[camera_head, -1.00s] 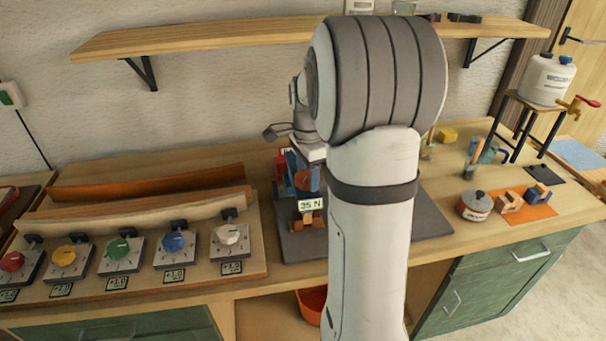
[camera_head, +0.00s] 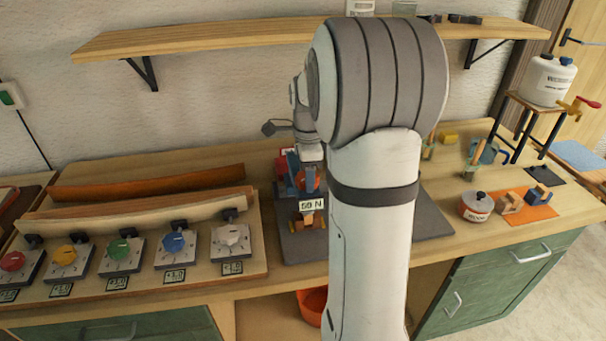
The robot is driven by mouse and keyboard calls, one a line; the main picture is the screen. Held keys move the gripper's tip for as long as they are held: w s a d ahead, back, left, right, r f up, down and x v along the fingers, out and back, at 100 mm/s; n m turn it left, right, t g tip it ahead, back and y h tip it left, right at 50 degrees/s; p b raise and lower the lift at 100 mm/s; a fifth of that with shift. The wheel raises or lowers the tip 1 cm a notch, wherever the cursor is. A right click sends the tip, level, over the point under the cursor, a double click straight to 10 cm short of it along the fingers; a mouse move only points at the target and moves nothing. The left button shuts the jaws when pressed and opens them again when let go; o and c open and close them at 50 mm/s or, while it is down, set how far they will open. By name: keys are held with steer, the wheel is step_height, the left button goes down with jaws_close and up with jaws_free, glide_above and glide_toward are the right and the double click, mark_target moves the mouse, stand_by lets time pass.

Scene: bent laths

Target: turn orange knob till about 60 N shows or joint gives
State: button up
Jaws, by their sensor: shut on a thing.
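The orange knob (camera_head: 311,180) is on a small test rig with red and blue parts, on a dark grey base plate (camera_head: 300,248). My gripper (camera_head: 309,170) is at the knob and shut on it; its fingers are small here and partly hidden by my arm. The white force display (camera_head: 311,205) in front of the knob reads in the fifties of N; the last digit is blurred. A small wooden piece (camera_head: 309,221) is below the display. My arm hides the right part of the rig, and I cannot see any break in the joint.
A rack at left holds bent laths (camera_head: 145,207) above several coloured dials (camera_head: 123,250). A shelf (camera_head: 240,38) spans the wall above. At right are a tin (camera_head: 476,207), wooden blocks on an orange mat (camera_head: 538,219), and a water canister (camera_head: 548,80).

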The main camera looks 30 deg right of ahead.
steer(key=shift+w+r, duration=0.25)
steer(key=o, duration=0.9)
steer(key=shift+f, duration=0.15)
steer(key=shift+o, duration=0.4)
steer(key=shift+r, duration=3.9)
